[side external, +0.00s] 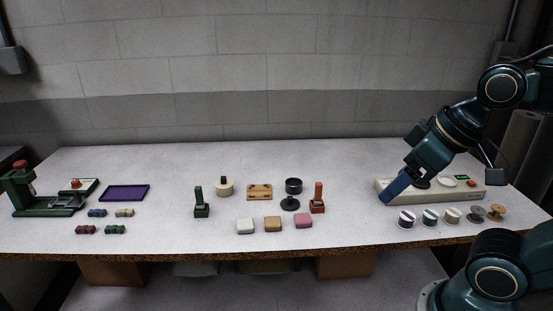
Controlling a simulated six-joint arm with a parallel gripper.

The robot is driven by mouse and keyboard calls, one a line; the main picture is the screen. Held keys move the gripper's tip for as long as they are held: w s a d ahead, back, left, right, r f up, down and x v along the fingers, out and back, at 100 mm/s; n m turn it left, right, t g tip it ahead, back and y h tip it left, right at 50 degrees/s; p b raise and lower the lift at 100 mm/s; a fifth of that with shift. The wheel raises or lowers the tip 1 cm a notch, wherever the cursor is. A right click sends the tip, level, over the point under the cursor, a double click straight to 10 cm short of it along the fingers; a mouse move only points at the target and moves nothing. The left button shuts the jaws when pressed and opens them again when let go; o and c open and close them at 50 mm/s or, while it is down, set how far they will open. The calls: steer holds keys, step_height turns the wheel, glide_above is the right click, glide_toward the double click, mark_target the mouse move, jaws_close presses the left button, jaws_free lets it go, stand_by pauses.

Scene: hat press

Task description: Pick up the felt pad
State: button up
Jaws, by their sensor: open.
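My gripper (394,192) is at the right, tilted down over the left end of a long beige unit. Its blue end hides part of that unit, and no object shows between its fingers. No item is clearly marked as the felt pad. A flat purple pad with a dark rim (124,193) lies at the left.
The beige unit (462,193) has round parts on top. Several spools (430,217) stand before it. Green (201,205) and orange-red (318,200) upright tools flank the middle items. A green press (45,205) and small coloured pieces (97,213) are left. The table's back is clear.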

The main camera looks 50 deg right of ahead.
stand_by(0.3)
steer(key=w+d+f+m+g+y, duration=0.1)
steer(key=w+m, duration=0.6)
steer(key=w, duration=0.1)
steer(key=w+d+f+m+g, duration=0.1)
steer(key=w+f+m, duration=0.1)
steer(key=w+m, duration=0.45)
steer(key=w+d+f+m+y, duration=0.1)
steer(key=w+d+f+m, duration=0.1)
steer(key=w+f+m, duration=0.3)
steer(key=w+d+f+m+y, duration=0.1)
steer(key=w+d+f+m, duration=0.1)
steer(key=w+f+m, duration=0.4)
steer(key=w+m, duration=0.2)
steer(key=shift+d+m, duration=0.3)
steer(key=shift+m, duration=0.05)
steer(key=shift+f, duration=0.2)
glide_toward(273, 224)
steer(key=shift+w+d+f, duration=0.15)
steer(key=shift+w+f, duration=0.5)
steer(key=shift+f, duration=0.1)
steer(key=shift+w+d+f, duration=0.2)
steer(key=shift+w+f, duration=0.5)
steer(key=shift+f, duration=0.1)
steer(key=shift+f, duration=0.15)
